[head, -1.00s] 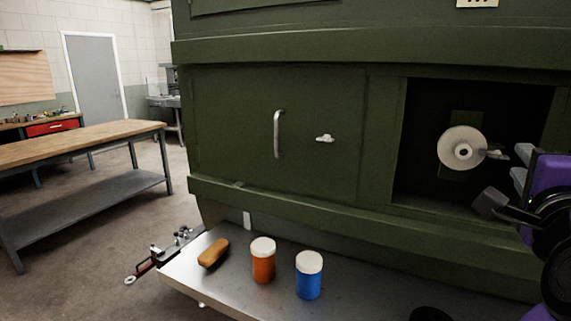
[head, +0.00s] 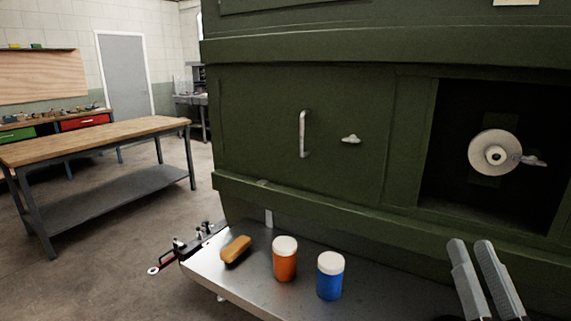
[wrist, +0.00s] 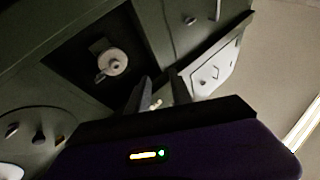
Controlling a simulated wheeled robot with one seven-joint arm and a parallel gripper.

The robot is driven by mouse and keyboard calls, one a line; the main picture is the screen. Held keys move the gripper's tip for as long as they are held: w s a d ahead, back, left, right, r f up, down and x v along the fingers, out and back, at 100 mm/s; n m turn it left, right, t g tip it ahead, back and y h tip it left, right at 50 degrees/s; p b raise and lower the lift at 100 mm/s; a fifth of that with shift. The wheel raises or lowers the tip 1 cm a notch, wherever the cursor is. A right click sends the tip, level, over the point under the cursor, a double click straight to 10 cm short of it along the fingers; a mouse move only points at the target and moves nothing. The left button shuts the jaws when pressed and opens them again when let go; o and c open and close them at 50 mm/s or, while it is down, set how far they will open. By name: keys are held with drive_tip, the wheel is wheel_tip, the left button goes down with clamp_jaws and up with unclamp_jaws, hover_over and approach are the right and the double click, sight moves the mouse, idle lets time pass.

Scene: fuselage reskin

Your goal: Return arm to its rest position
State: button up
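My gripper (head: 471,244) shows at the lower right of the head view, its two grey fingers pointing up with a gap and nothing between them. In the wrist view the fingers (wrist: 161,77) also stand apart and empty. The gripper is in front of the green fuselage panel (head: 290,110), below the square opening. Inside the opening sits a pale round disc (head: 495,152) with a small wing-shaped knob (head: 534,160) beside it; the disc also shows in the wrist view (wrist: 114,62). The rest of my arm is mostly out of the head view.
A metal shelf (head: 235,284) below the panel holds an orange jar (head: 284,264), a blue jar (head: 330,281) and a tan brush-like block (head: 236,249). The panel has a handle (head: 303,134) and a wing knob (head: 350,139). A wooden workbench (head: 90,140) stands left, with open floor before it.

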drive_tip(key=s+a+f+n+g+y, duration=0.1)
drive_tip(key=s+a+f+g, duration=0.2)
drive_tip(key=s+f, duration=1)
drive_tip(key=s+a+f+n+g+y, duration=0.1)
drive_tip(key=s+a+f+g, duration=0.2)
drive_tip(key=s+f, duration=1.1)
drive_tip(key=shift+s+f+g, duration=0.2)
drive_tip(key=shift+s+g, duration=0.55)
drive_tip(key=shift+g, duration=0.45)
